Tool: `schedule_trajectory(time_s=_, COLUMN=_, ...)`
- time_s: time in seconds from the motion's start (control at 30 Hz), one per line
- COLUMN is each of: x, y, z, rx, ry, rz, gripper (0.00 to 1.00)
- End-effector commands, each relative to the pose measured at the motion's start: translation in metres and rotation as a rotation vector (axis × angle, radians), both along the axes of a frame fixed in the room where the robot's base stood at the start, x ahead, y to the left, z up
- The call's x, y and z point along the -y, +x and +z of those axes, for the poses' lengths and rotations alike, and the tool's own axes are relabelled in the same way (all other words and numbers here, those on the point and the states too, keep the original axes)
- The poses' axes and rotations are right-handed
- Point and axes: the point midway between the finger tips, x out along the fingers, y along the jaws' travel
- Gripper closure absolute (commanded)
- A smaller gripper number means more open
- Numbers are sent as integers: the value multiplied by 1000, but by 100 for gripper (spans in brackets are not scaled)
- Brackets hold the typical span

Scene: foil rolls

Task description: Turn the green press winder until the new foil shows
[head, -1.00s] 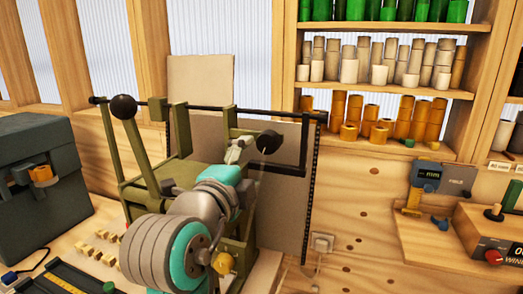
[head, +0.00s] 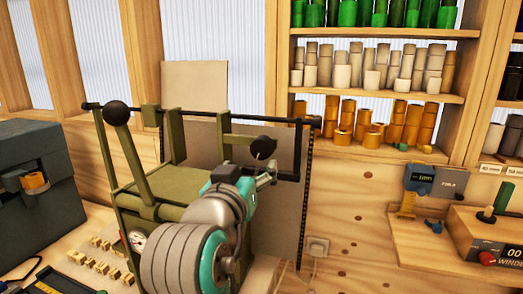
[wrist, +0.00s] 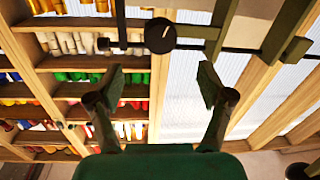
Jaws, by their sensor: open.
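The olive-green press (head: 165,185) stands on the bench with a black ball-ended lever (head: 117,112) at its left. A round black knob with a pale mark (head: 263,147), which looks like the winder, sits at the right of its frame. It also shows in the wrist view (wrist: 160,35), at the top centre. My gripper (head: 268,178) is just below the knob in the head view, partly hidden by my arm. In the wrist view my gripper (wrist: 162,85) has its two fingers wide apart with nothing between them. The knob appears beyond the fingertips, apart from them. I cannot make out the foil.
A black rail (head: 200,112) and brackets cross the press top near my gripper. A dark grey case (head: 35,185) stands at the left, with small gold type pieces (head: 100,265) on the bench. Shelves of foil rolls (head: 380,120) stand behind. A gauge (head: 418,190) is at the right.

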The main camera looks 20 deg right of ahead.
Motion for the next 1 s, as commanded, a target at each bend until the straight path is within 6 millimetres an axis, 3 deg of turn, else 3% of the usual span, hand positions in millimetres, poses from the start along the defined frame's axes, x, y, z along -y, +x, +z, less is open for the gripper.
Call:
schedule_trajectory(time_s=0.6, x=48, y=77, z=1, rx=0, ry=0, rz=-3, gripper=21)
schedule_trajectory(time_s=1.0, x=55, y=91, z=0, rx=1, ry=1, rz=-1, gripper=21)
